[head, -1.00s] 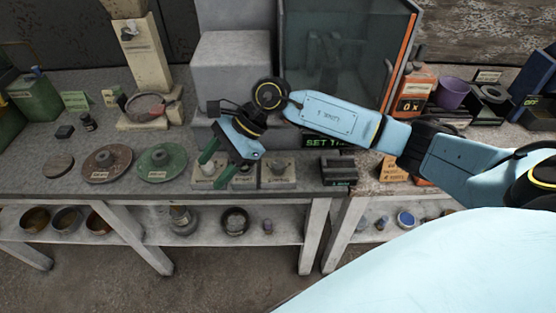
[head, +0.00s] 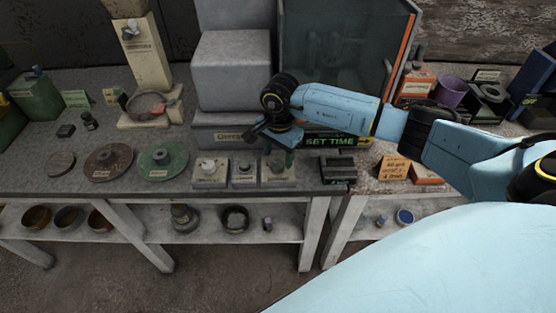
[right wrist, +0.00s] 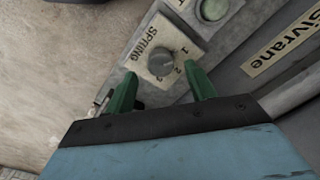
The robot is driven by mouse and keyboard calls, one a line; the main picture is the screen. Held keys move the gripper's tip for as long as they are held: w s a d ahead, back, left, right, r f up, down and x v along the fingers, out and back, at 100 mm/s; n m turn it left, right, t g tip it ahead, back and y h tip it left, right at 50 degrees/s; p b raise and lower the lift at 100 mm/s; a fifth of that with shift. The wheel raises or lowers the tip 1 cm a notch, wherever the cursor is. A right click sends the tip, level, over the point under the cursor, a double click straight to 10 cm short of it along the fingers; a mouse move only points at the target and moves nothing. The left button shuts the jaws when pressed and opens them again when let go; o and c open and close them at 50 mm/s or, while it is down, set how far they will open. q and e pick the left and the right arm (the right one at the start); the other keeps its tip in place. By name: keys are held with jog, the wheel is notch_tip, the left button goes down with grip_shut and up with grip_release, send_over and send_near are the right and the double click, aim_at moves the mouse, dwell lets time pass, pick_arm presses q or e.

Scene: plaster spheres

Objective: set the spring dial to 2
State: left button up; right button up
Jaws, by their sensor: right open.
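The spring dial (right wrist: 163,61) is a round grey knob on a pale plate lettered SPRING, with small numbers along one side, 1 and 2 among them. I cannot tell which number it points at. In the head view the dial (head: 278,168) is the rightmost of three controls on the bench, just below my right gripper (head: 275,146). In the right wrist view my right gripper (right wrist: 163,82) is open, with its green fingers apart on either side of the dial's lower edge. Nothing is between them, and contact with the dial is not visible. My left gripper is out of view.
A green button (right wrist: 214,9) sits beside the dial. A SET TIME display (head: 330,141) and a grey machine (head: 232,75) stand behind the controls. Green (head: 163,159) and brown (head: 108,162) discs lie to the left. A dark block (head: 338,169) is at the right.

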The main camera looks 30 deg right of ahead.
aim_at(278, 163)
jog(key=shift+f, duration=1.7)
jog(key=c, duration=1)
